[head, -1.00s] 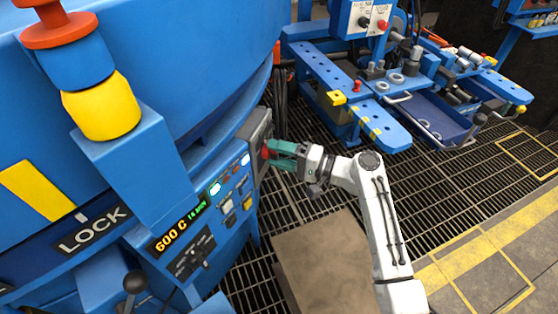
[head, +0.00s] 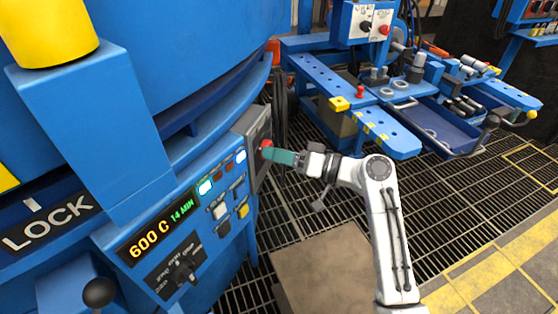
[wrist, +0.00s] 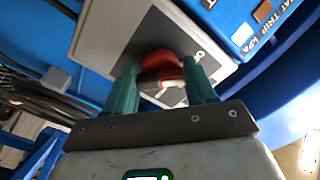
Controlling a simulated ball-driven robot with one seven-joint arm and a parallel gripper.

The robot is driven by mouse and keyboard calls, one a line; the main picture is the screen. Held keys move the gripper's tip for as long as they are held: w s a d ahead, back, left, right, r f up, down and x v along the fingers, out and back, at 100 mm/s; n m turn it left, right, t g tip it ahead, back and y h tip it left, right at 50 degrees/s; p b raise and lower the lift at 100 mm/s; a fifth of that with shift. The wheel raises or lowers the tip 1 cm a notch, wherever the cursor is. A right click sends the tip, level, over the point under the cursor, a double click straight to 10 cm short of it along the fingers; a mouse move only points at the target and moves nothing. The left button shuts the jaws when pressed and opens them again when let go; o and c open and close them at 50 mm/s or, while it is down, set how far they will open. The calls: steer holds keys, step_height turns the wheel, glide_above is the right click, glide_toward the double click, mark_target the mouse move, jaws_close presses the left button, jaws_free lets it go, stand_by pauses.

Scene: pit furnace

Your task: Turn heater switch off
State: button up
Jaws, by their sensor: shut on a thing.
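The heater switch is a red rotary knob (head: 266,147) on a dark-faced grey box (head: 256,137) at the right end of the blue furnace panel. My gripper (head: 271,153) has green fingers and reaches it from the right. In the wrist view, the red knob (wrist: 160,62) sits between the two green fingertips of my gripper (wrist: 160,70), which are shut on it. White lettering, partly hidden, shows beside the right fingertip. The knob's pointer direction cannot be told clearly.
The furnace panel carries a display (head: 162,230) reading 600 C and 14 MIN, with lit buttons. A black-balled lever (head: 99,292) stands at lower left. A blue workbench (head: 345,95) stands behind my arm. A brown plate (head: 325,275) lies on the grated floor.

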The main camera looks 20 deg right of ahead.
steer(key=shift+a+f+n, duration=0.1)
steer(key=shift+f+n, duration=0.1)
steer(key=shift+n, duration=0.1)
steer(key=o, duration=1)
steer(key=shift+r, duration=0.1)
steer(key=shift+o, duration=0.2)
steer(key=p+v, duration=0.2)
steer(key=v, duration=0.9)
